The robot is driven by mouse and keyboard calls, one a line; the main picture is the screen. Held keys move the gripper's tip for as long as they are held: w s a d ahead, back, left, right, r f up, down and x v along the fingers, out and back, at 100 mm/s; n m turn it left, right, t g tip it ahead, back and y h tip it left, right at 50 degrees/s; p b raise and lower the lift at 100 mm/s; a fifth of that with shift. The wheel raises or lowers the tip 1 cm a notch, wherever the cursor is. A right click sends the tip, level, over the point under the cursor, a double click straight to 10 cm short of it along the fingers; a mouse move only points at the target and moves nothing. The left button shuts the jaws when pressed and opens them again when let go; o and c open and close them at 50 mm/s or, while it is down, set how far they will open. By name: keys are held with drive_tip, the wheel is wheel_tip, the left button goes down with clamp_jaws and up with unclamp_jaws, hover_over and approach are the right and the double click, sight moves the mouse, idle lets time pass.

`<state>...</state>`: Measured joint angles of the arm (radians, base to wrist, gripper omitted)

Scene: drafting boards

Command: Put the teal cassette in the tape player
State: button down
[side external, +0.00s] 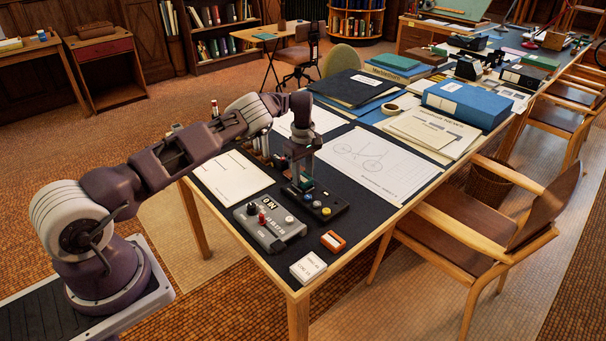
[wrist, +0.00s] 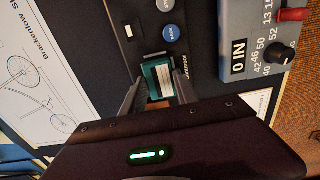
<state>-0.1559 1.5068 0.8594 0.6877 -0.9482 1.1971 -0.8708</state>
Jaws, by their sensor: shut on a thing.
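The teal cassette (wrist: 158,80) is between the two fingers of my gripper (wrist: 157,92) in the wrist view, and the gripper is shut on it. In the side view my gripper (side external: 301,178) points down over the back left part of the black tape player (side external: 328,211), and a little teal shows between the fingers. The player also shows in the wrist view (wrist: 148,48), with blue and grey round buttons. The cassette's far end overlaps the player's dark face. The fingers partly hide the spot, so I cannot tell whether the cassette is in a slot or above it.
A grey control box (side external: 269,225) with knobs stands just in front of the player. A small orange box (side external: 333,241) and a white card block (side external: 308,267) lie near the table's corner. A bicycle drawing (side external: 370,160) lies behind the player. A wooden chair (side external: 485,220) stands at right.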

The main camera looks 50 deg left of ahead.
drive_tip(key=shift+f, duration=0.1)
idle(0.3)
drive_tip(key=shift+f, duration=0.25)
drive_tip(key=shift+f, duration=0.2)
idle(0.4)
drive_tip(key=c, duration=0.5)
unclamp_jaws()
drive_tip(key=shift+r, duration=0.1)
drive_tip(key=shift+r, duration=3.4)
